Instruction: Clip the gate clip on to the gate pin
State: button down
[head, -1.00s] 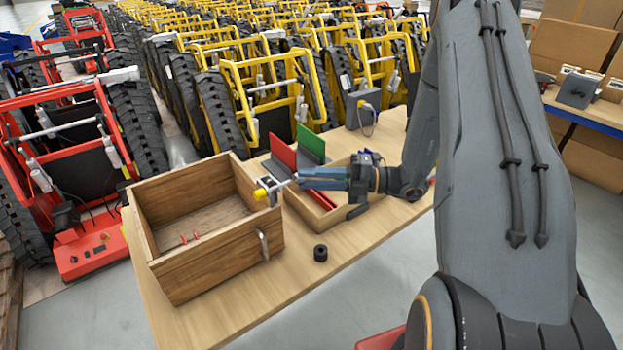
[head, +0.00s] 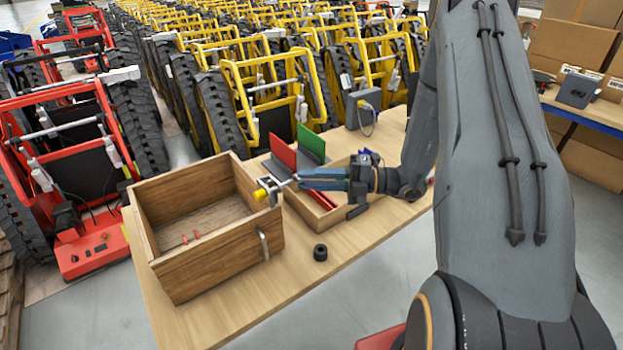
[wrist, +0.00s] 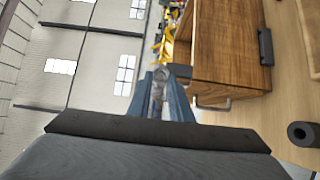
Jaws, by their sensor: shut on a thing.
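My gripper (head: 297,179) is shut on a small light-grey metal piece (wrist: 157,88), which I take to be the gate clip. It shows between the blue fingers in the wrist view. In the head view, a grey metal bracket with a yellow end (head: 260,194) is at the top of the wooden box's right corner, just left of the fingertips. This looks like the gate pin, but I cannot be sure. The held piece is close to the bracket; I cannot tell whether they touch. The fingers hide much of the held piece.
The open wooden box (head: 210,262) has a metal handle (head: 263,246) and small red pieces inside. A black ring (head: 320,252) and a grey box (head: 363,108) sit on the table (head: 300,290).

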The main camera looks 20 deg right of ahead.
jog(key=shift+s+a+p, duration=0.25)
jog(key=shift+a+p, duration=0.1)
jog(key=shift+a, duration=0.35)
jog(key=shift+s+a+p, duration=0.2)
jog(key=shift+a+p, duration=0.15)
jog(key=shift+a, duration=0.3)
dwell(1.5)
jog(key=c, duration=1.5)
grip_release()
jog(key=shift+c, duration=0.2)
jog(key=b+v, duration=0.3)
jog(key=v, duration=0.5)
jog(key=s+a+f+m+g+h+b, duration=0.1)
jog(key=s+m+h, duration=0.4)
jog(key=m, duration=1.1)
jog(key=s+a+f+m+g+h+b, duration=0.2)
jog(key=s+m+h, duration=0.4)
jog(key=m+h, duration=0.6)
jog(key=a+m+g+b, duration=0.1)
jog(key=a+m+b, duration=0.1)
jog(key=m, duration=0.2)
jog(key=shift+s+a+f+g+b, duration=0.2)
jog(key=shift+s+a+g+b, duration=0.05)
jog(key=shift+g+b, duration=0.15)
